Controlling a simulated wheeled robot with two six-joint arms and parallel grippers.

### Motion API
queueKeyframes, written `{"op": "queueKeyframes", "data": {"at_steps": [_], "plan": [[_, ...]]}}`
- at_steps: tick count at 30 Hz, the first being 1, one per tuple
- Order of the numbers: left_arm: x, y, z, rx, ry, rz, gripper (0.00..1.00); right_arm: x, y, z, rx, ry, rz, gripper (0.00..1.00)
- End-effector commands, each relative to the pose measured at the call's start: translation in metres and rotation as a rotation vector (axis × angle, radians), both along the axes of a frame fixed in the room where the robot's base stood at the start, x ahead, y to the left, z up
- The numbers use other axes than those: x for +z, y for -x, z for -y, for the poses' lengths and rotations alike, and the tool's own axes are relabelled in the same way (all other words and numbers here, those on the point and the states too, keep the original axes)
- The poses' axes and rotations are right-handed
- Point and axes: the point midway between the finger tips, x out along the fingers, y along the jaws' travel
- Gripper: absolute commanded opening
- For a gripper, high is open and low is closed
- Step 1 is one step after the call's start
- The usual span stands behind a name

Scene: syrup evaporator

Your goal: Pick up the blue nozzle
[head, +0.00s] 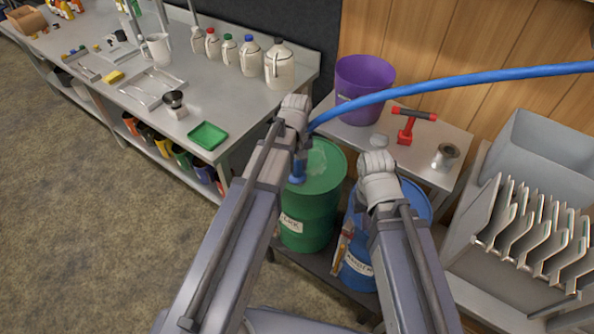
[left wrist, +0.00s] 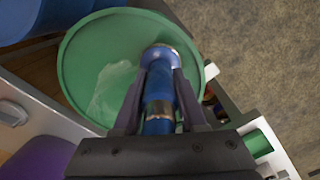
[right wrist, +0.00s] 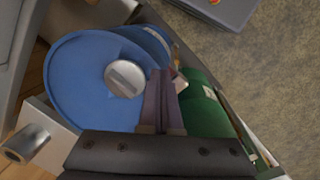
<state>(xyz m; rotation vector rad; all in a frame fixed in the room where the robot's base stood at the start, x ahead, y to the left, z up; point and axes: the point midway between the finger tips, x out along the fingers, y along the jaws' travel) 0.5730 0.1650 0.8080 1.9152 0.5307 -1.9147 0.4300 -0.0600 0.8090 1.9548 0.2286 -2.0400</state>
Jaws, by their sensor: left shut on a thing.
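The blue nozzle (head: 297,174) hangs at the end of a blue hose (head: 455,84), over the lid of the green drum (head: 318,166). My left gripper (left wrist: 159,92) is shut on the nozzle, with one finger on each side of its body. In the left wrist view the nozzle (left wrist: 160,78) points away from the camera toward the green lid; I cannot tell whether its tip touches the lid. My right gripper (right wrist: 160,98) is empty, its fingers together, above the blue drum (right wrist: 82,88). In the head view its fingers are hidden behind the wrist.
The blue drum (head: 358,272) stands right of the green one. Behind them a small table holds a purple bucket (head: 364,82), a red-handled tool (head: 407,128) and a metal cup (head: 445,157). A steel bench (head: 215,105) with jugs is at left, a slotted rack (head: 525,230) at right.

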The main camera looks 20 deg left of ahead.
Motion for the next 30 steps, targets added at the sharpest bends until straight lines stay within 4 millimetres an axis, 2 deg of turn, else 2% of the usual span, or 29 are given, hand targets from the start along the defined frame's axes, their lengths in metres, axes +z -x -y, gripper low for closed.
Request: {"op": "queueKeyframes", "data": {"at_steps": [20, 26, 30], "plan": [[0.001, 0.0, 0.0, 0.0, 0.0, 0.0, 0.0, 0.001, 0.0, 0.0, 0.0, 0.0, 0.0, 0.0], [0.012, 0.0, 0.0, 0.0, 0.0, 0.0, 0.0, 0.012, 0.0, 0.0, 0.0, 0.0, 0.0, 0.0], [0.029, 0.0, 0.0, 0.0, 0.0, 0.0, 0.0, 0.029, 0.0, 0.0, 0.0, 0.0, 0.0, 0.0]]}}
